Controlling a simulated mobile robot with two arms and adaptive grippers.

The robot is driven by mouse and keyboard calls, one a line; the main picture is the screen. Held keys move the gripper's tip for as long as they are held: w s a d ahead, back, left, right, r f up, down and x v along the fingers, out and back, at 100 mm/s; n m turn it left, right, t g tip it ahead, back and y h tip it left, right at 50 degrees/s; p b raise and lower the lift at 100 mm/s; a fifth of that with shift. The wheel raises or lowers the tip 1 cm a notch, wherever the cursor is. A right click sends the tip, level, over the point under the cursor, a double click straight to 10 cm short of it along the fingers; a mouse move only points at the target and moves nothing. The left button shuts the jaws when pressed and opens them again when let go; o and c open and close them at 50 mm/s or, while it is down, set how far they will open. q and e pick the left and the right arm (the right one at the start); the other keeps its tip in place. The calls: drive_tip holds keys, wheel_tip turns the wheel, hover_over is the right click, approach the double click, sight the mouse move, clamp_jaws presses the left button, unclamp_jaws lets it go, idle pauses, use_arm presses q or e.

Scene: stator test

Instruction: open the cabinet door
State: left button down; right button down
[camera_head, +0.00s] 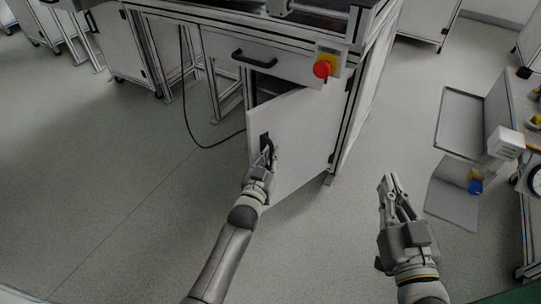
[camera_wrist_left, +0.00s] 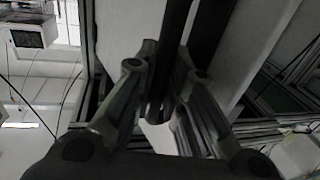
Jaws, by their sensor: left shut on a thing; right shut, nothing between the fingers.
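The cabinet door (camera_head: 300,143) is a light grey panel under the drawer of the workbench. It stands partly open, swung out from its left side, with a dark gap above it. My left gripper (camera_head: 267,154) is at the door's left edge, shut on the black door handle (camera_head: 265,142). In the left wrist view the handle is a dark vertical bar (camera_wrist_left: 168,60) between the fingers of my left gripper (camera_wrist_left: 158,112). My right gripper (camera_head: 391,183) is shut and empty, apart from the cabinet, above the floor to the right.
A drawer (camera_head: 262,61) with a black handle and a red emergency button (camera_head: 322,69) sit above the door. A black cable (camera_head: 199,142) hangs to the floor left of it. A trolley with a tray (camera_head: 460,122) stands at right. The floor (camera_head: 130,190) at left is clear.

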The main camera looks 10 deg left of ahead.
use_arm(q)
drive_tip(key=c, duration=1.5)
unclamp_jaws()
drive_tip(key=shift+d, duration=0.1)
drive_tip(key=s, duration=0.8)
drive_tip(key=s+a, duration=0.1)
drive_tip(key=s, duration=0.3)
drive_tip(key=shift+a, duration=0.1)
